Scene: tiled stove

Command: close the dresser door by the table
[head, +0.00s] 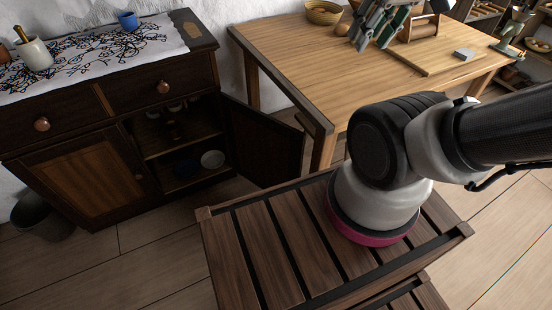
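The dark wooden dresser (90,120) stands at the left in the head view. Its right door (265,143) stands wide open, swung out to the right towards the wooden table (300,50). The dresser's left door (85,185) is shut, and both drawers look shut. My arm runs out of the picture at the right.
A slatted wooden surface (240,257) lies in front, below the open door. A dark bucket (42,217) stands left of the dresser. The table holds a basket (323,12) and a cutting board (442,59). Tiled floor (150,228) is clear before the dresser.

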